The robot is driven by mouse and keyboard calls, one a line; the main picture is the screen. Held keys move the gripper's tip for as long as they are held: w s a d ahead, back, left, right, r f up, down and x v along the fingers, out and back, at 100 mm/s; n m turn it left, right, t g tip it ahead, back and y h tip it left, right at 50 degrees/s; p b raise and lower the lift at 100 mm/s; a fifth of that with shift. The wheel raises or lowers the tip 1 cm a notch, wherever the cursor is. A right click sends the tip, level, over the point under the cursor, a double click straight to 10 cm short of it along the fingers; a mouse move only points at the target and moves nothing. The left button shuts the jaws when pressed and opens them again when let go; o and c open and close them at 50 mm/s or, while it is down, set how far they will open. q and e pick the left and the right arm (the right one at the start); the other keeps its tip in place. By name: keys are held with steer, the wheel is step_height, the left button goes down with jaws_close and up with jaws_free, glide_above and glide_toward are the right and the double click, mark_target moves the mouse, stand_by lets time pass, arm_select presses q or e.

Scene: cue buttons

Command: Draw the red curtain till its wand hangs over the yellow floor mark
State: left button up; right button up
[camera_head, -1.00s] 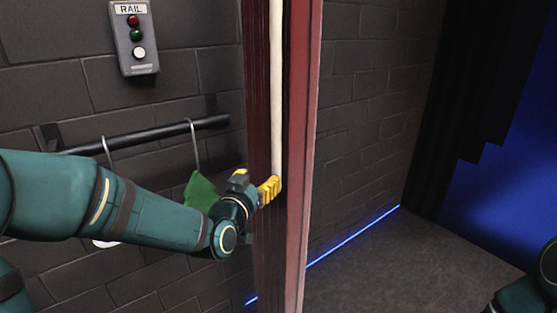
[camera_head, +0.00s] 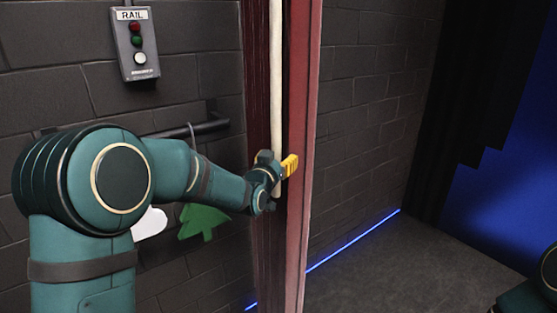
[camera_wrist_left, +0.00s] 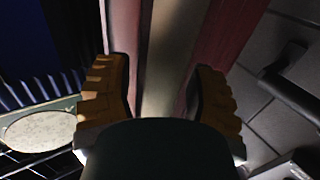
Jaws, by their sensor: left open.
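The red curtain (camera_head: 305,110) hangs gathered in a narrow vertical bunch in the middle of the head view. Its pale wand (camera_head: 276,75) hangs upright along the front. My left gripper (camera_head: 279,168) is at the wand, its yellow fingertips in front of the curtain. In the left wrist view, my open left gripper (camera_wrist_left: 160,95) has one finger on each side of the pale wand (camera_wrist_left: 172,50), with gaps visible between. The curtain (camera_wrist_left: 232,30) shows behind. The yellow floor mark is not in view. My right gripper is out of view; only part of that arm shows bottom right.
A grey RAIL box (camera_head: 137,45) with red, green and white buttons is on the brick wall. A dark bar (camera_head: 205,128) carries a green tree shape (camera_head: 202,221) and a white cloud shape (camera_head: 149,224). A blue light strip (camera_head: 352,240) edges the open floor at right.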

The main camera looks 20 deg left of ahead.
arm_select(q)
jaws_close()
steer(key=shift+d, duration=0.1)
stand_by(0.3)
